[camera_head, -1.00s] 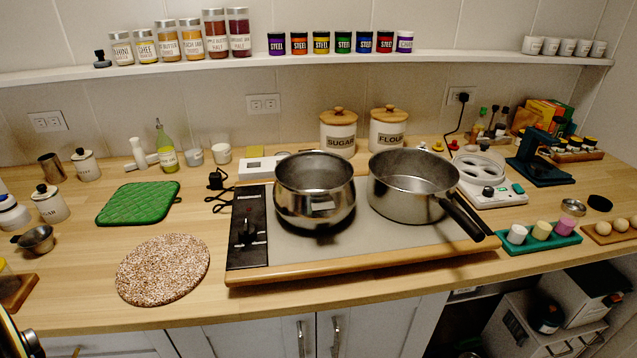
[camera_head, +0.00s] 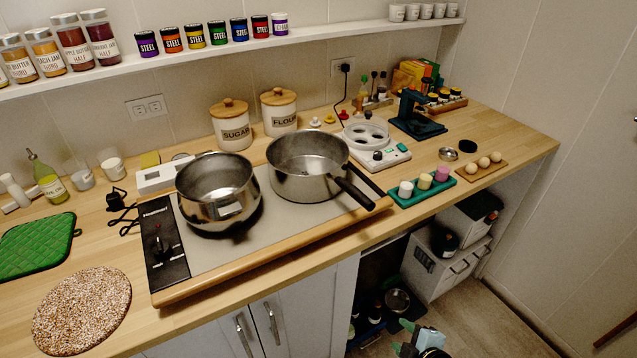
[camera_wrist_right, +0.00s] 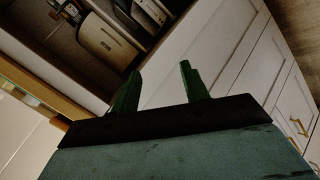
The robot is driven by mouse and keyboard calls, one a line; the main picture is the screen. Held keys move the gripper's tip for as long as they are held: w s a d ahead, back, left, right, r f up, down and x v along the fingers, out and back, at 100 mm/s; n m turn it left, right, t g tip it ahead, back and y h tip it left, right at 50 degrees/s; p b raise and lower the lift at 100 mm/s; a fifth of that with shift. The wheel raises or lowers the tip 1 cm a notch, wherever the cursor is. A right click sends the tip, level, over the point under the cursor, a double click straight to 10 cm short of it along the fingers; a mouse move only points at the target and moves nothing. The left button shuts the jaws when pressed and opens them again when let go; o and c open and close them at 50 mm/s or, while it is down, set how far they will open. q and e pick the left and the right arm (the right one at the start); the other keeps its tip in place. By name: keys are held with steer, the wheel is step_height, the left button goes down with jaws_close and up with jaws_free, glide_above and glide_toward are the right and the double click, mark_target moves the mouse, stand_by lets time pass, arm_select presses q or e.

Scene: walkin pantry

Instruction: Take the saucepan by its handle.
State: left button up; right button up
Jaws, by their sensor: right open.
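The steel saucepan (camera_head: 300,185) stands on the right part of the hob, with its long black handle (camera_head: 355,193) pointing right and toward the counter's front edge. My right gripper (camera_head: 401,337) is low at the bottom of the head view, below the counter and in front of the open shelf space, well apart from the handle. Its two green fingers also show in the right wrist view (camera_wrist_right: 160,72), spread with nothing between them. My left gripper is out of view.
A second steel pot (camera_head: 217,190) stands left of the saucepan on the hob (camera_head: 165,250). A teal tray (camera_head: 408,196) with small cups lies just right of the handle tip. White cabinet doors (camera_head: 255,325) are below the counter. Sugar and flour canisters (camera_head: 232,130) stand behind.

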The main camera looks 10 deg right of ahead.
steer(key=w+a+r+n+t+y+p, duration=0.1)
steer(key=w+r+n, duration=0.1)
steer(key=r, duration=0.6)
steer(key=w+a+r+n+t+p, duration=0.1)
steer(key=w+r+n+t, duration=0.15)
steer(key=r, duration=0.55)
steer(key=n+t+y+p, duration=0.2)
steer(key=n+y, duration=0.1)
steer(key=n, duration=0.2)
glide_toward(370, 205)
steer(key=w, duration=0.2)
steer(key=x, duration=0.7)
steer(key=shift+w+a+f, duration=0.1)
steer(key=shift+w+a, duration=0.05)
steer(key=shift+a, duration=0.3)
steer(key=shift+f+x, duration=0.25)
steer(key=shift+x, duration=1.1)
steer(key=shift+f+x, duration=0.2)
steer(key=shift+x, duration=1.15)
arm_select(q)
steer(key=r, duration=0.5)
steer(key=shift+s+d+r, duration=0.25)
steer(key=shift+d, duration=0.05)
arm_select(e)
steer(key=shift+d, duration=0.1)
steer(key=shift+c, duration=0.5)
jaws_close()
